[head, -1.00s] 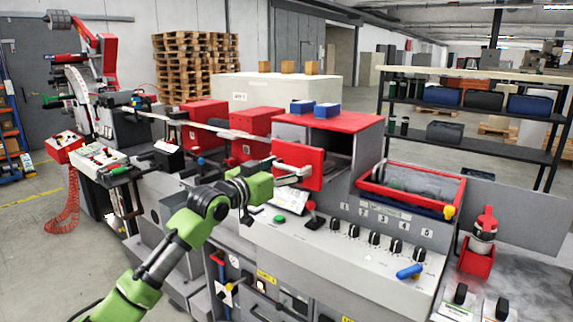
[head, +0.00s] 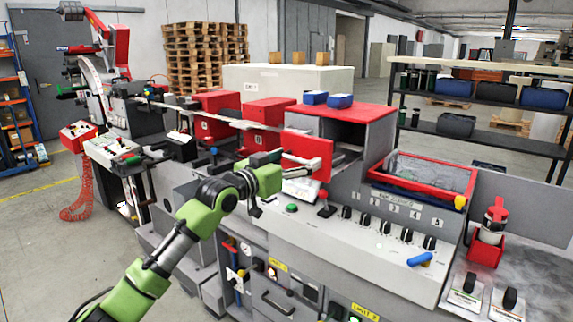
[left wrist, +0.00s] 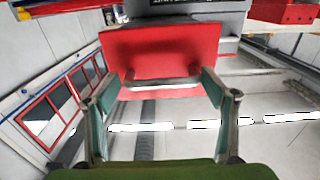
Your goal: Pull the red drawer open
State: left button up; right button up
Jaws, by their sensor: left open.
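The red drawer (head: 315,149) shows as an upright red front under the red-topped grey housing. It stands out from the housing, whose dark inside shows beside it. In the left wrist view the red front (left wrist: 160,48) fills the upper middle, with a grey bar handle (left wrist: 163,83) along its lower part. My left gripper (left wrist: 162,98) is open, one finger on each side of the handle's ends. In the head view my left gripper (head: 284,158) is right at the drawer front, partly hiding its handle. Contact with the handle cannot be told. My right gripper is not in view.
Below is a sloped panel with black knobs (head: 376,227) and a green button (head: 292,208). A red-rimmed tray (head: 418,184) lies to the right. Other red boxes (head: 216,113) stand to the left.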

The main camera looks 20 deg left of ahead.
pick_arm(q)
jog(key=v, duration=1.1)
jog(key=shift+s, duration=0.35)
jog(key=shift+a, duration=0.1)
